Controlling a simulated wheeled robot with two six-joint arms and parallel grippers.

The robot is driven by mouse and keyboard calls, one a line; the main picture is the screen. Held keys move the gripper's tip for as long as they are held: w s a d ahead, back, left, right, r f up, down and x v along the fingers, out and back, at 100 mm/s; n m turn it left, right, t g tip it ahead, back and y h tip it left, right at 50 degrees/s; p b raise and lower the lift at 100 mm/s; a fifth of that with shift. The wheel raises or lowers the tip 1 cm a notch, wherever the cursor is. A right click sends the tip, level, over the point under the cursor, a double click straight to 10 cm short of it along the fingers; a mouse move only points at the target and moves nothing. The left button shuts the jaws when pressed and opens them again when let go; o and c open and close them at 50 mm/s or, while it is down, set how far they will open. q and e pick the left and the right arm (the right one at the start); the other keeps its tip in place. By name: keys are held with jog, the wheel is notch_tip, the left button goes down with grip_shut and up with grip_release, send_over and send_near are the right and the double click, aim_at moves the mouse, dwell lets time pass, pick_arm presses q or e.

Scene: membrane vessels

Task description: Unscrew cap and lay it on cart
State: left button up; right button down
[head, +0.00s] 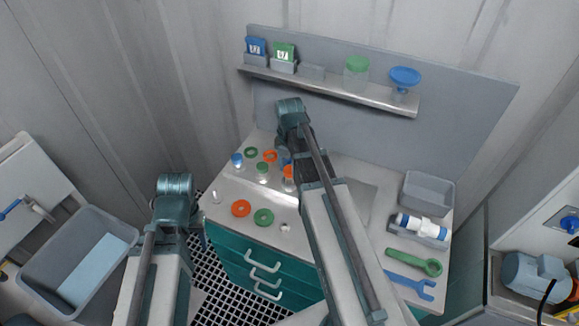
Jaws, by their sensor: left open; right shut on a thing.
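A grey bin (429,190), green wrench (414,262) and blue wrench (411,285) are at right. A shelf (330,88) holds several items behind. A large tray (45,255) stands at left.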

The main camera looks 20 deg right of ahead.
aim_at(289, 170)
pick_arm(q)
jog(key=shift+r+p, duration=2)
jog(key=shift+r, duration=0.15)
pick_arm(e)
jog(key=shift+r, duration=2.15)
pick_arm(q)
jog(key=shift+f, duration=0.1)
pick_arm(e)
jog(key=shift+a+f, duration=0.1)
